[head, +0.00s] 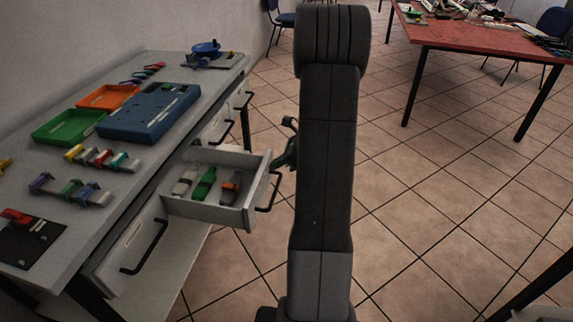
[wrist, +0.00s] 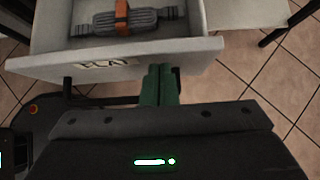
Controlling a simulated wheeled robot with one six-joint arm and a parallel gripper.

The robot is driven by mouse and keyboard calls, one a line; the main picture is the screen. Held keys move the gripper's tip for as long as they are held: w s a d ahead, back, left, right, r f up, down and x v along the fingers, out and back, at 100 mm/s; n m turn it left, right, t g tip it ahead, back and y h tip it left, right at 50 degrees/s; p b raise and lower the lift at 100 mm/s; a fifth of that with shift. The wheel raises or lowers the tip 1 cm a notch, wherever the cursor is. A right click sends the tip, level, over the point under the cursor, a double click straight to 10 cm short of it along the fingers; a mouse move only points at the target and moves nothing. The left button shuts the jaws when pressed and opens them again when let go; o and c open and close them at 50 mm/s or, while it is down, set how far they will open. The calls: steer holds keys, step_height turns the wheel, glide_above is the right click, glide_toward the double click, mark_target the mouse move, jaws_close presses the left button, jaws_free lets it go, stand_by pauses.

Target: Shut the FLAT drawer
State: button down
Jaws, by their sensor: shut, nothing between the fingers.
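The FLAT drawer (head: 245,217) stands pulled out from the bench on the left in the head view, with several connector-like items inside. In the wrist view its front panel (wrist: 200,48) carries a label reading FLAT, and its dark handle shows below the panel. My gripper (wrist: 159,75) is shut and empty, its green fingertips right at the drawer front, to the right of the label. I cannot tell whether they touch the panel. In the head view my arm hides most of the gripper; part of it shows just right of the drawer handle (head: 273,192).
The bench top (head: 120,180) holds a green tray (head: 68,127), an orange tray (head: 108,97), a blue tray (head: 150,113) and several small connectors. Another drawer (head: 130,245) with a black handle is nearer. Tiled floor is clear right of my arm, before a red table (head: 480,38).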

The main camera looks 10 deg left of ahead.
steer(key=shift+a, duration=0.1)
stand_by(0.3)
steer(key=a+p, duration=0.8)
steer(key=a, duration=1.8)
steer(key=shift+w+a, duration=0.25)
steer(key=shift+w, duration=0.2)
steer(key=shift+a+r, duration=0.1)
steer(key=shift+r, duration=0.1)
glide_toward(211, 151)
steer(key=s+d+r, duration=0.2)
steer(key=s+r, duration=0.2)
steer(key=s, duration=0.1)
steer(key=shift+s+d+f, duration=0.15)
steer(key=shift+s+f, duration=0.05)
steer(key=shift+f, duration=0.05)
